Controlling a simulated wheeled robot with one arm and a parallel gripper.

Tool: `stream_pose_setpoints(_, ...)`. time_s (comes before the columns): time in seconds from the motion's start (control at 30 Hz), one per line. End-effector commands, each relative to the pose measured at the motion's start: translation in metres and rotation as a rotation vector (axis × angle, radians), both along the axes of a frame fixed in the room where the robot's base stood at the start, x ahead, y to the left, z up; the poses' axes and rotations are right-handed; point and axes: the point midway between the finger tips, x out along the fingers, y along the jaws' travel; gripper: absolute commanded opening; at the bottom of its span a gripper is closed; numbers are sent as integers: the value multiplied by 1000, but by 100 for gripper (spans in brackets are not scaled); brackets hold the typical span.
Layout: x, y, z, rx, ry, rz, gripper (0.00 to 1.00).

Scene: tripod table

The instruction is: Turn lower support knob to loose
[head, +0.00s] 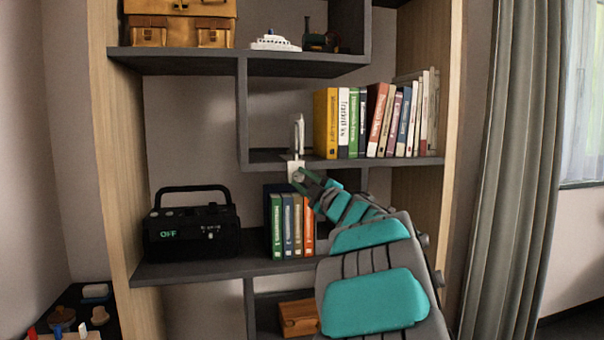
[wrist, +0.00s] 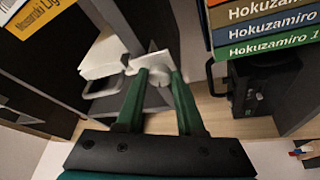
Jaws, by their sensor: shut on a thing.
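A small pale knob (wrist: 160,78) sits on a white bracket (head: 296,168) at the front edge of the middle shelf. The bracket also shows in the wrist view (wrist: 156,62). My gripper (head: 302,178) reaches in from the lower right, and its green fingers (wrist: 159,84) are closed on the knob, one on each side. A slim white upright piece (head: 299,133) stands just above the bracket. The knob's turn position cannot be read, and my fingers partly cover it.
The dark middle shelf (head: 400,161) carries a row of books at right. Below it, more books (head: 290,225) stand close under my gripper, beside a black radio (head: 190,232) reading "OFF". A curtain (head: 515,170) hangs at right.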

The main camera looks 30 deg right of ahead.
Motion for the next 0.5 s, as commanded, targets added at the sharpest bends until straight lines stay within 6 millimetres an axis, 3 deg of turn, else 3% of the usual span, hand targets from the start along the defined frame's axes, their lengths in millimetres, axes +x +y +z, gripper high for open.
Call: stream_pose_setpoints(0.5,-1,-2,7,-453,105,0,0)
